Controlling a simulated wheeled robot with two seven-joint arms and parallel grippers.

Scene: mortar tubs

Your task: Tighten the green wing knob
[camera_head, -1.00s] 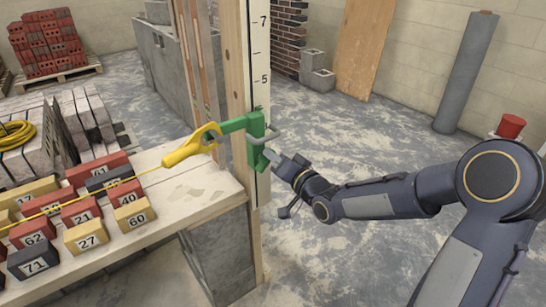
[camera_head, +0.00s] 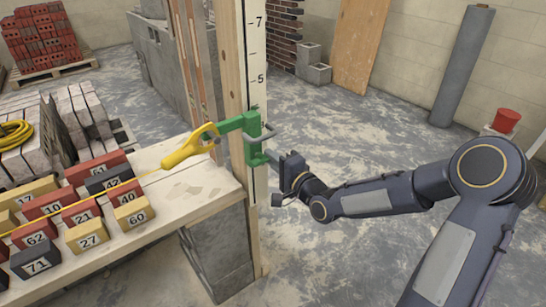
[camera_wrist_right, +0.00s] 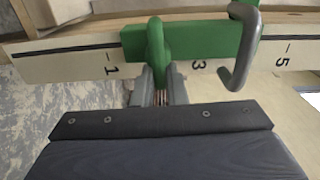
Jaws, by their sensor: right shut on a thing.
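A green clamp (camera_head: 238,123) sits on the upright timber post with the number scale. A grey bent handle (camera_head: 264,138) sticks out from it, also in the right wrist view (camera_wrist_right: 243,45). The green wing knob (camera_wrist_right: 156,42) stands up between my fingertips in the right wrist view; in the head view it is at the clamp's lower end, small and partly hidden. My right gripper (camera_wrist_right: 158,82) is shut on the knob, a finger on each side. It also shows in the head view (camera_head: 271,160), reaching in from the right. My left gripper is not in view.
A yellow line reel (camera_head: 188,150) hangs at the clamp's left, its line running left over the numbered blocks. The blocks stand on a pale plank bench (camera_head: 200,190). A red bucket (camera_head: 506,120) is at the far right.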

